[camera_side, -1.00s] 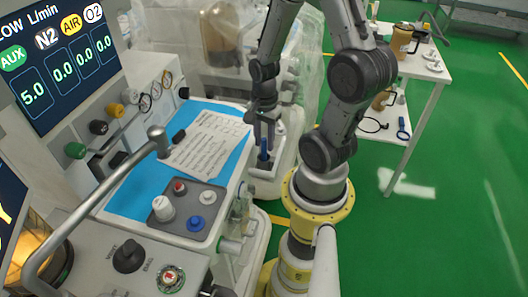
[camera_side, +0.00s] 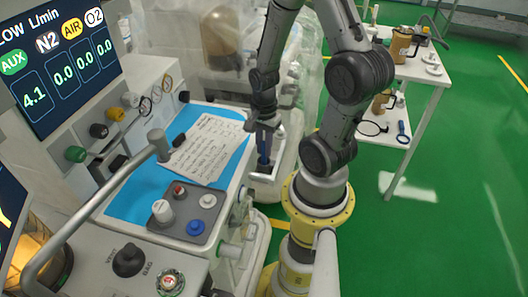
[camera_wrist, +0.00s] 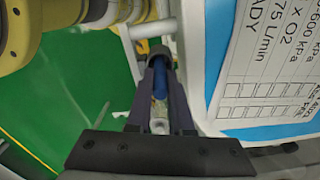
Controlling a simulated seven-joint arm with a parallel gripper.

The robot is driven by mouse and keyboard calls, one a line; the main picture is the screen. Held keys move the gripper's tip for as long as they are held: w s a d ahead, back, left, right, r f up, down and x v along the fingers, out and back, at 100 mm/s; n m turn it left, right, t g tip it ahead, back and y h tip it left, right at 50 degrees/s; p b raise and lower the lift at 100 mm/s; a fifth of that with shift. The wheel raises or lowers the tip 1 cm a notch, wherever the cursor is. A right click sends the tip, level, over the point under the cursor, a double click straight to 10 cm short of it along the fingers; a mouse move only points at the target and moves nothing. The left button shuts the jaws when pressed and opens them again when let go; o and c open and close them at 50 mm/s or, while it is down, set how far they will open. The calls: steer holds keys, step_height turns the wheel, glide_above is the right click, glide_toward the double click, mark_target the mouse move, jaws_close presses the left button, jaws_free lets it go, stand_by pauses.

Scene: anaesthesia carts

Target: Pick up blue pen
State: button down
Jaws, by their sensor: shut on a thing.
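The blue pen (camera_side: 263,150) stands upright at the right edge of the anaesthesia cart, in a small light holder (camera_side: 265,174). My gripper (camera_side: 263,155) points down over it and is shut on the pen. In the wrist view the blue pen (camera_wrist: 160,82) shows between the two dark fingers of my gripper (camera_wrist: 160,75). The pen's lower end is hidden, so I cannot tell whether it is still inside the holder.
A written sheet (camera_side: 204,147) lies on the blue work surface (camera_side: 133,200) to the left of my gripper. A grey panel with several knobs (camera_side: 190,214) is in front. A white side table (camera_side: 408,72) stands at the right on green floor.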

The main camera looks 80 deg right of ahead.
step_height(320, 180, up, 10)
steer(key=shift+s+a+f, duration=0.1)
steer(key=shift+f, duration=0.1)
steer(key=w+d+r, duration=0.6)
steer(key=w+r, duration=0.2)
step_height(320, 180, down, 7)
steer(key=shift+w+d, duration=0.15)
stand_by(0.5)
steer(key=shift+f, duration=0.55)
stand_by(1.4)
steer(key=shift+d, duration=0.45)
stand_by(1.1)
step_height(320, 180, up, 7)
stand_by(1.1)
steer(key=shift+f, duration=0.15)
stand_by(0.3)
